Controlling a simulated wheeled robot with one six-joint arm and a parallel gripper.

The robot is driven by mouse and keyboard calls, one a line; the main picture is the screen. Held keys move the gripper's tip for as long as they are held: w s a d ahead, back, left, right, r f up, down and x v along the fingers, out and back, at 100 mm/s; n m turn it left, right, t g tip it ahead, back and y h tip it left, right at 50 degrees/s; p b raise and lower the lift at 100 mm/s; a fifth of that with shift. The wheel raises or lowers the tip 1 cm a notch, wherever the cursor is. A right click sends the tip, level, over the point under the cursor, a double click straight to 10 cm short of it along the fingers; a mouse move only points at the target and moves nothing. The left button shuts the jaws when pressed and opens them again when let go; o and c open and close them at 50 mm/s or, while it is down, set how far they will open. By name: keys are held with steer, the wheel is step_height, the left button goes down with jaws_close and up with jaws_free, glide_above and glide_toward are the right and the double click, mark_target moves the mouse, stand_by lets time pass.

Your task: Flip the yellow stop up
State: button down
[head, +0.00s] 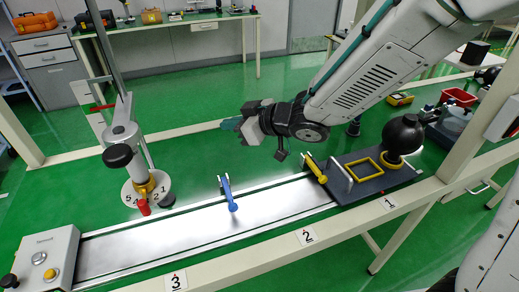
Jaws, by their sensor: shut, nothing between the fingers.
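The yellow stop (316,168) is a short yellow bar with a dark end. It sits at the right end of the shiny metal track, beside the dark plate, and leans at a slant. I cannot tell for sure whether it is up or down. My gripper (232,124) is shut and empty. It is in the air above the far side of the track, to the left of the yellow stop and apart from it. A similar blue stop (228,193) stands at the middle of the track, below my gripper in the picture.
The metal track (150,238) runs along the bench. A dark plate (375,178) holds a yellow square frame and a black ball (403,134). A post with a numbered disc (148,188) stands at left. A control box (42,260) is at front left.

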steer(key=s+d+r+m+t+h, duration=0.1)
steer(key=d+r+m+h, duration=0.2)
steer(key=d, duration=0.5)
steer(key=s+d+r+m+h, duration=0.1)
steer(key=d+m+h, duration=0.1)
steer(key=d+h, duration=0.35)
steer(key=d+r+m+t+h, duration=0.1)
steer(key=d+r+m+h, duration=0.15)
steer(key=d, duration=0.75)
steer(key=s+d+m+g, duration=0.2)
steer(key=s+g, duration=0.2)
steer(key=s, duration=0.8)
steer(key=s+d+m+g, duration=0.3)
steer(key=s+g, duration=0.1)
steer(key=s, duration=0.8)
steer(key=shift+s+d, duration=0.3)
steer(key=shift+s, duration=0.05)
